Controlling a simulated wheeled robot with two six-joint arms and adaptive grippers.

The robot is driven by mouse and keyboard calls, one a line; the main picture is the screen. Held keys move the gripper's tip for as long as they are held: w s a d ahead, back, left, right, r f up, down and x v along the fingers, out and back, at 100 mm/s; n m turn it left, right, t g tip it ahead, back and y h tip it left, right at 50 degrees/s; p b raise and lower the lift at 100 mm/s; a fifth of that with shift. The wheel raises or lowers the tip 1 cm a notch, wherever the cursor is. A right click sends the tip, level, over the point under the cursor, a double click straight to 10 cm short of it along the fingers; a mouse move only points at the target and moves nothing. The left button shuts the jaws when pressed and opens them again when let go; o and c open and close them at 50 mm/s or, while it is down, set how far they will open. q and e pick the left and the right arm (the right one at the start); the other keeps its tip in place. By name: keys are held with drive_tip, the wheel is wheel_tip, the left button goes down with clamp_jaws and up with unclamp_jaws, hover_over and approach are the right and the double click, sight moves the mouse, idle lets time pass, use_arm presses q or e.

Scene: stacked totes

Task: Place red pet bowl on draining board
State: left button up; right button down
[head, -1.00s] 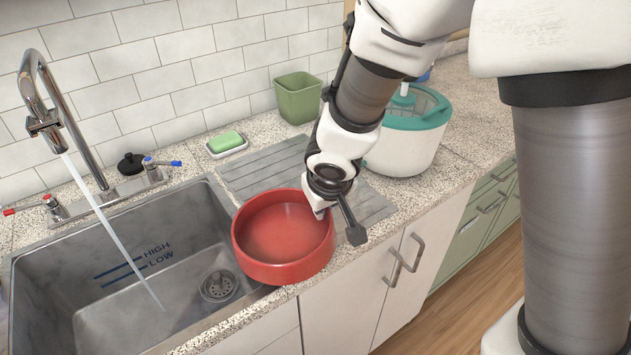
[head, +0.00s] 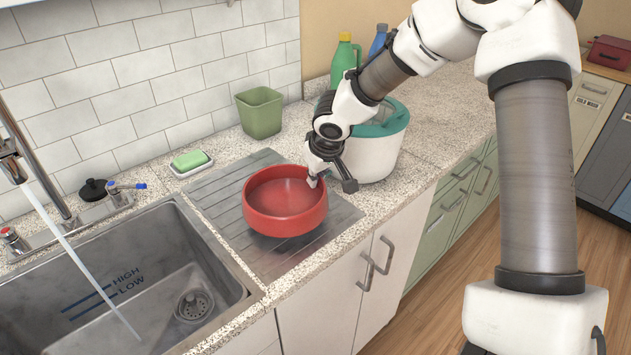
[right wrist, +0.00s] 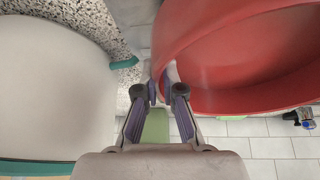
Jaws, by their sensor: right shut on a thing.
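The red pet bowl (head: 285,207) is upright over the grey ribbed draining board (head: 222,205), right of the sink. My right gripper (head: 316,178) is shut on the bowl's right rim. In the right wrist view the fingers (right wrist: 160,92) pinch the edge of the red bowl (right wrist: 245,60). I cannot tell whether the bowl's base touches the board or hangs just above it. My left gripper is not in view.
The sink (head: 120,290) lies left, with running water from the tap (head: 20,160). A soap dish (head: 191,165) and green pot (head: 260,112) stand behind the board. A white tub with teal rim (head: 372,150) stands close right of my gripper.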

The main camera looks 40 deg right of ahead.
wheel_tip(320, 180, down, 2)
drive_tip(key=shift+a, duration=0.1)
drive_tip(key=shift+w+f, duration=0.1)
drive_tip(key=shift+f, duration=0.2)
drive_tip(key=shift+f+b, duration=0.15)
drive_tip(key=shift+b, duration=0.25)
drive_tip(key=c, duration=1.3)
unclamp_jaws()
